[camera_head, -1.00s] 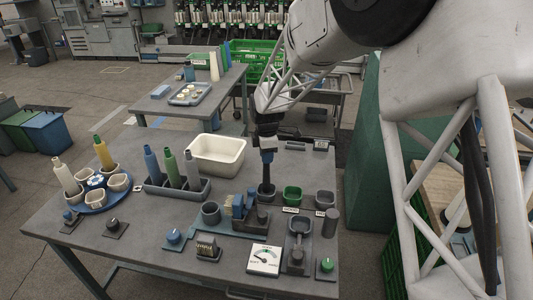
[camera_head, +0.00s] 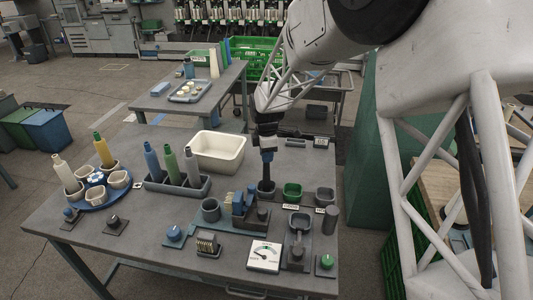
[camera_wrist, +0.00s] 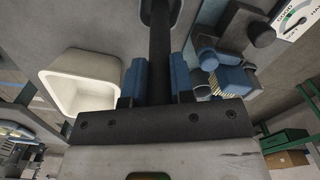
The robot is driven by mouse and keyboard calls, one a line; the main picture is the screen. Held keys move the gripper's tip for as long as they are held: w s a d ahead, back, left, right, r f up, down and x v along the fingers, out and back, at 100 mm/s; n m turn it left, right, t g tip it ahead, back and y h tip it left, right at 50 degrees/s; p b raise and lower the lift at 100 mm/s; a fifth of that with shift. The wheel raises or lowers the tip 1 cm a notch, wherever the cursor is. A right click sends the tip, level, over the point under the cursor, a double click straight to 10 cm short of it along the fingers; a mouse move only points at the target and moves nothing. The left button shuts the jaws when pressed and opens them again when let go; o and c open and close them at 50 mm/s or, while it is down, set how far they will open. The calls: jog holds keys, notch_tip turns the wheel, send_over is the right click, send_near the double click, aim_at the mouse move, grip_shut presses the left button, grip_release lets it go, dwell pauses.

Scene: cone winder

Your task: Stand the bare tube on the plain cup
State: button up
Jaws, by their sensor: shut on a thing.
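My gripper (camera_head: 267,155) points down over the right half of the table and is shut on a dark, slim tube (camera_head: 266,173). In the wrist view, the blue fingers (camera_wrist: 158,78) flank this dark tube (camera_wrist: 160,45), which runs up to a round dark cup (camera_wrist: 160,8). In the head view, the tube's lower end meets a dark cup (camera_head: 266,190); I cannot tell whether it rests there. A round blue plate (camera_head: 96,181) at the left bears pale cups, one a pale empty-looking cup (camera_head: 119,179). A cream tube and a yellow tube stand there too.
A grey rack (camera_head: 178,186) holds blue, green and grey tubes. A cream bin (camera_head: 220,150) stands behind it. A green cup (camera_head: 292,191) and a grey cup (camera_head: 324,195) stand right of my gripper. A gauge (camera_head: 263,256), knobs and blue fixtures crowd the front.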

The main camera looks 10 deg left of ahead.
jog(key=shift+f, duration=0.95)
dwell(0.6)
jog(key=o, duration=0.9)
jog(key=shift+o, duration=0.2)
jog(key=shift+r, duration=0.15)
jog(key=shift+r, duration=3.75)
